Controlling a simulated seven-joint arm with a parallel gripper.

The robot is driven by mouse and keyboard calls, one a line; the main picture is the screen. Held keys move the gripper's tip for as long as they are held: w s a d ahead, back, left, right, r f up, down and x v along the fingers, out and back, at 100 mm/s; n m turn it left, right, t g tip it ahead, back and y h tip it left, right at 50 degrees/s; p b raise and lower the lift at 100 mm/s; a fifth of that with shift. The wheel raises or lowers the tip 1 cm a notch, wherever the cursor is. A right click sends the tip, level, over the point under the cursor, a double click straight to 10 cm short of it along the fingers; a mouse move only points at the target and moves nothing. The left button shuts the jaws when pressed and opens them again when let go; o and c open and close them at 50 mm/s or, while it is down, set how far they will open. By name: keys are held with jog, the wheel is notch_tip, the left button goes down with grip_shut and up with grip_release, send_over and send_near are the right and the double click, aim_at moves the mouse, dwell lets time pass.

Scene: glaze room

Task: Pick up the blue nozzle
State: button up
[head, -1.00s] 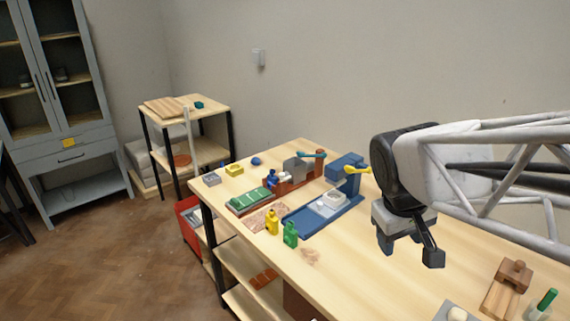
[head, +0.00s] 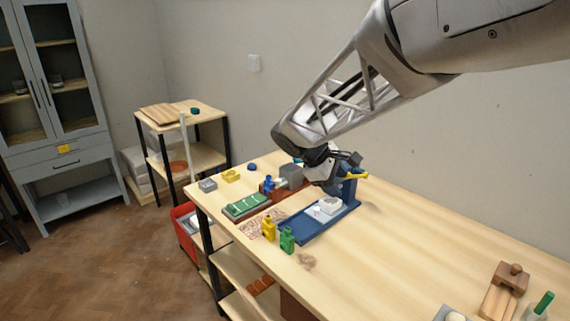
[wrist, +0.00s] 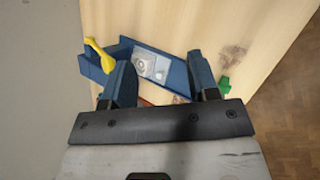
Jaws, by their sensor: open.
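A small upright blue piece (head: 269,184), shaped like the yellow piece (head: 269,228) and the green piece (head: 287,240), is the likely blue nozzle. It stands by a red-brown fixture (head: 291,186) at the back left of the workbench, beside a pale cylinder. My gripper (wrist: 162,80) is open and empty. In the head view it hangs to the right of the blue piece, above the blue press (head: 303,229), apart from it. I cannot make out the blue nozzle in the wrist view. The green piece (wrist: 224,86) shows there beside a finger.
The press has a yellow handle (head: 357,175) and carries a white block (head: 327,207). A green-topped tray (head: 247,206) lies left of it. A grey box (head: 207,185), a yellow block (head: 231,176) and a rounded blue lump (head: 252,167) sit farther back. The bench's right middle is clear.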

jog(key=w+a+f+n+t+h, duration=0.1)
jog(key=w+a+f+n, duration=0.2)
jog(key=w+a, duration=0.35)
jog(key=w+a+f+n+t+h, duration=0.1)
jog(key=w+a+f+n+h, duration=0.15)
jog(key=w+a, duration=0.45)
jog(key=n+t, duration=0.4)
jog(key=n, duration=0.3)
send_near(267, 180)
jog(key=shift+w+d+f+h, duration=0.25)
jog(key=shift+d+f, duration=0.1)
jog(key=shift+d, duration=0.1)
jog(key=shift+d, duration=0.1)
jog(key=shift+x, duration=1.2)
jog(key=shift+d, duration=0.1)
jog(key=shift+x, duration=2.55)
jog(key=shift+w+f, duration=0.1)
jog(key=shift+c, duration=0.3)
